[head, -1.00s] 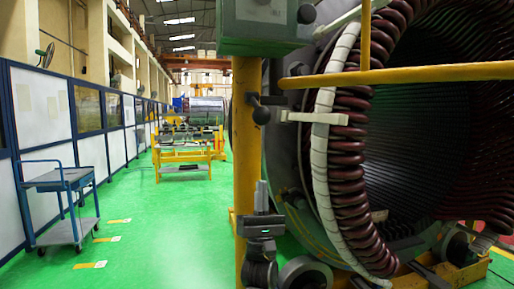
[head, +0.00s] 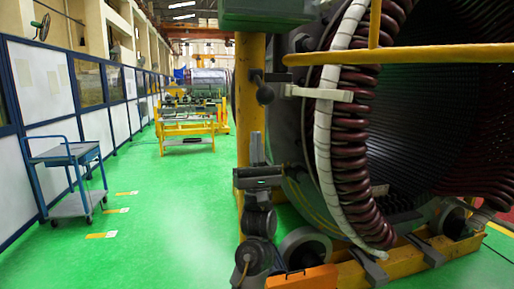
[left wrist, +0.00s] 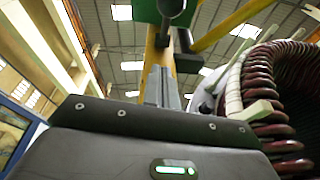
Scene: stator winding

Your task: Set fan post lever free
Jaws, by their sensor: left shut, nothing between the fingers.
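A dark lever with a round black knob (head: 265,95) sticks out from the yellow post (head: 249,120) in the head view, beside the stator. A dark part on the post, seemingly this lever, shows in the left wrist view (left wrist: 188,62). My left gripper (head: 257,140) points upward in front of the post, below the knob and apart from it. Its fingers are shut and empty, and they also show in the left wrist view (left wrist: 160,75). My right gripper is not in view.
The large stator (head: 325,150) with dark red coils fills the right side. A yellow rail (head: 420,54) crosses in front of it, and a green box (head: 265,10) is overhead. An orange object (head: 305,278) lies low in front. A blue cart (head: 70,160) stands left; the green floor between is clear.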

